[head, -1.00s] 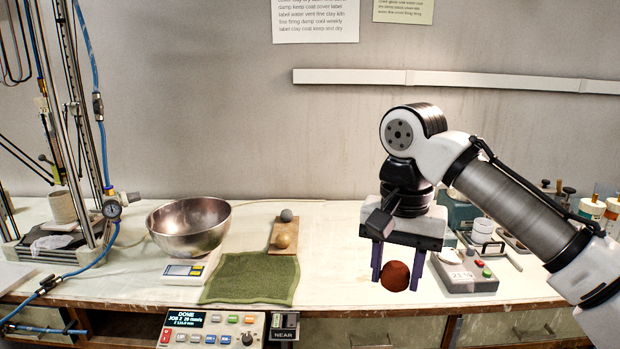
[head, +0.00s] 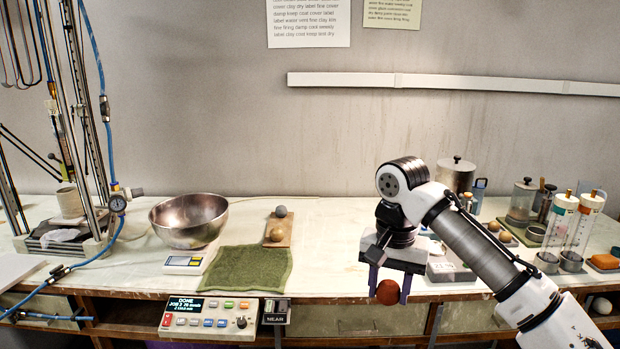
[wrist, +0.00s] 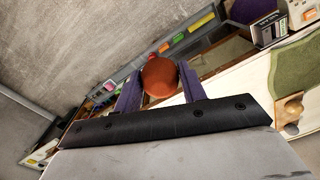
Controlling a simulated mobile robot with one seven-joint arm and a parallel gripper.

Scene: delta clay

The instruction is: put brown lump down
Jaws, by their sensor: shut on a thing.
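The brown lump (head: 388,292) is a rounded reddish-brown ball. My gripper (head: 389,287) is shut on it, with one purple finger on each side. In the head view it hangs at the front edge of the worktable (head: 330,235), right of the green cloth. In the wrist view the lump (wrist: 159,77) sits between the two fingers, with the floor and the table's front edge behind it. Whether anything touches the lump from below cannot be told.
A green cloth (head: 248,273), a wooden board (head: 279,230) with two balls, a steel bowl (head: 189,220) and a scale (head: 187,262) stand to the left. A control panel (head: 208,318) juts out in front. Jars and cylinders (head: 582,230) crowd the right.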

